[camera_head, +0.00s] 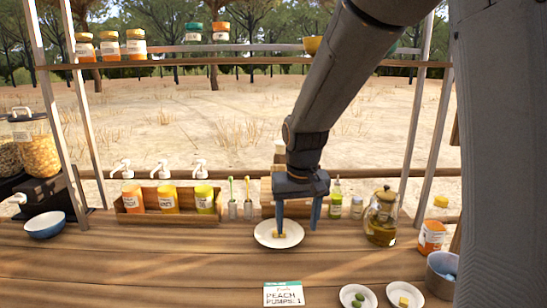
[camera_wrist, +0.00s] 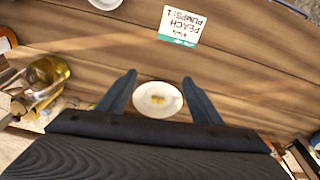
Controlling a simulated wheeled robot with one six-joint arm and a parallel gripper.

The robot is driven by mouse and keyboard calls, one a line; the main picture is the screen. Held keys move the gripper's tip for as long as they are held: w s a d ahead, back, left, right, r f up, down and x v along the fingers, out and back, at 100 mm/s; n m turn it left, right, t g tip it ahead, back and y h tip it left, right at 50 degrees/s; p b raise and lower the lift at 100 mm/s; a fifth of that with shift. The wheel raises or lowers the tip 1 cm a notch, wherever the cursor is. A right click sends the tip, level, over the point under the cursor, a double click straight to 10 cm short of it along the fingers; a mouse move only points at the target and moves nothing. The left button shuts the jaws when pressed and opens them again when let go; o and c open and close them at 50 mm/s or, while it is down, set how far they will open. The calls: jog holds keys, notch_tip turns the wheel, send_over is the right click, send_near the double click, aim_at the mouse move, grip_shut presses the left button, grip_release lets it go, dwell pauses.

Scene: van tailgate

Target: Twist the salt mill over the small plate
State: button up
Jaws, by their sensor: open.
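A white plate (camera_head: 264,238) with a small yellow piece on it stands mid-counter; it also shows in the wrist view (camera_wrist: 143,103). Two smaller white plates stand at the front right, one with green pieces (camera_head: 345,299) and one with a yellow piece (camera_head: 417,301). My gripper (camera_head: 297,226) points down beside and above the mid-counter plate, open, with nothing between its fingers. In the wrist view the plate shows between the fingers (camera_wrist: 160,78). I cannot pick out the salt mill for certain; small bottles (camera_head: 336,206) stand just right of the gripper, and the arm hides part of the back.
A glass teapot (camera_head: 382,222) stands right of the gripper. A wooden box (camera_head: 143,218) with pump bottles is at back left, near a blue bowl (camera_head: 45,225). A card (camera_head: 283,294) reads "PEACH PUMPS: 1". A grey-blue pot (camera_head: 440,285) stands far right. The front-left counter is clear.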

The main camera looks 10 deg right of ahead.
jog(key=m+t+p, duration=0.1)
jog(key=t+p, duration=0.1)
jog(key=p, duration=0.1)
send_near(278, 165)
jog(key=f, duration=0.1)
jog(key=shift+w+p+x, duration=0.15)
jog(key=shift+p+x, duration=0.35)
jog(key=shift+x, duration=1.45)
jog(key=shift+w+p+x, duration=0.15)
jog(key=shift+p+x, duration=0.35)
jog(key=shift+x, duration=1.5)
jog(key=shift+r, duration=0.15)
jog(key=shift+h, duration=0.3)
jog(key=c, duration=1.1)
